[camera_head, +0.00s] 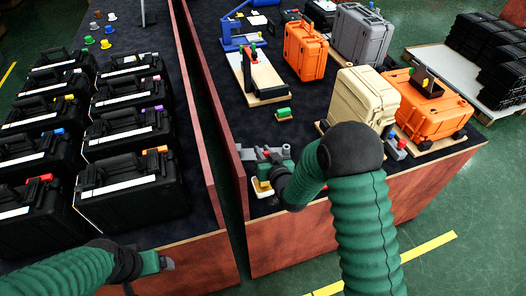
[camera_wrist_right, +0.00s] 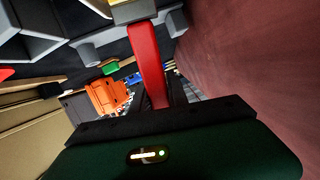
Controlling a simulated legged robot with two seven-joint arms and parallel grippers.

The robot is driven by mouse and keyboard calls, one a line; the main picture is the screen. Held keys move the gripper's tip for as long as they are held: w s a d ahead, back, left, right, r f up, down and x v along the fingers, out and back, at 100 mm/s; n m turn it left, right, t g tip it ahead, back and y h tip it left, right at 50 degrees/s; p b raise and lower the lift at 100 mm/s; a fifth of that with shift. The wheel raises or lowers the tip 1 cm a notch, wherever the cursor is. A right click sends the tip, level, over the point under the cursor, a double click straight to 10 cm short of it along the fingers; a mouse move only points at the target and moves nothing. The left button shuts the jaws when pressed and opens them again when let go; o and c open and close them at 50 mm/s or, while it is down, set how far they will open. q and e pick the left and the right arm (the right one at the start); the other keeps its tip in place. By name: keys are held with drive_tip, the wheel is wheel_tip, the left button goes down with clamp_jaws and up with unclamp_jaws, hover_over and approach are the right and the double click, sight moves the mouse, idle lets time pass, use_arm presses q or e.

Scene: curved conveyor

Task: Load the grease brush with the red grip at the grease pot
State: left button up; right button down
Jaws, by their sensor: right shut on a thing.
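My right gripper (camera_head: 272,175) is low at the near left corner of the right-hand table. In the right wrist view it is shut on the red grip (camera_wrist_right: 147,60) of the grease brush. I cannot make out the grease pot for certain. My left gripper (camera_head: 157,263) is at the lower left; its jaws are unclear.
A grey bracket-like part (camera_head: 248,154) is close to my right gripper. Orange (camera_head: 305,50), beige (camera_head: 360,97) and grey cases stand on the right-hand table, with a green block (camera_head: 284,113) nearer. Several black cases (camera_head: 130,185) fill the left table. A gap separates the tables.

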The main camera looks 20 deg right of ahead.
wheel_tip(320, 180, up, 7)
drive_tip(key=p, duration=0.4)
drive_tip(key=shift+p, duration=0.35)
drive_tip(key=shift+f, duration=0.1)
